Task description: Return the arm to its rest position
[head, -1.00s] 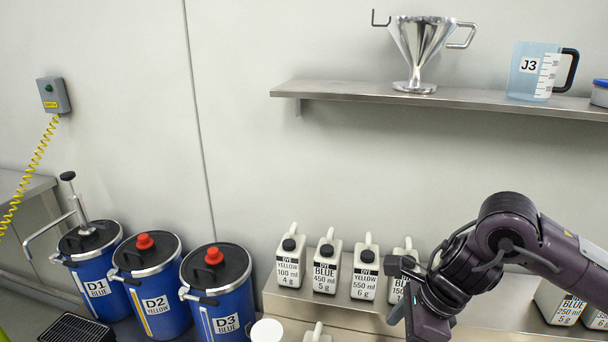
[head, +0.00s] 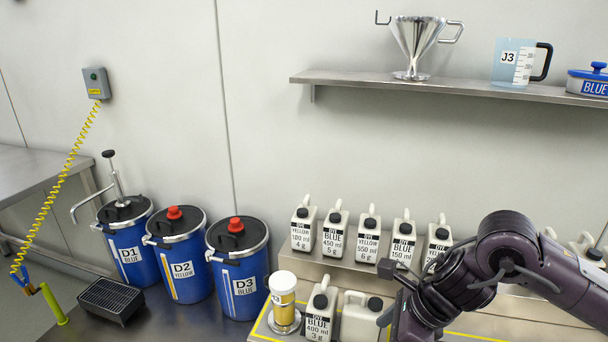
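My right arm (head: 520,265) comes in from the right, bent, with its elbow raised over the bench. Its gripper (head: 391,292) is at the lower middle right, in front of the row of dye bottles and beside a white jug with a black cap (head: 358,318). The gripper is seen from behind and partly hidden by its own wrist, so its finger opening is unclear. I see nothing held in it. My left arm and gripper are out of view.
Several dye bottles (head: 335,235) stand on a raised step. Blue drums D1 (head: 128,255), D2 (head: 182,265) and D3 (head: 240,275) are left. A shelf (head: 430,86) holds a funnel (head: 415,45) and jug J3 (head: 512,65).

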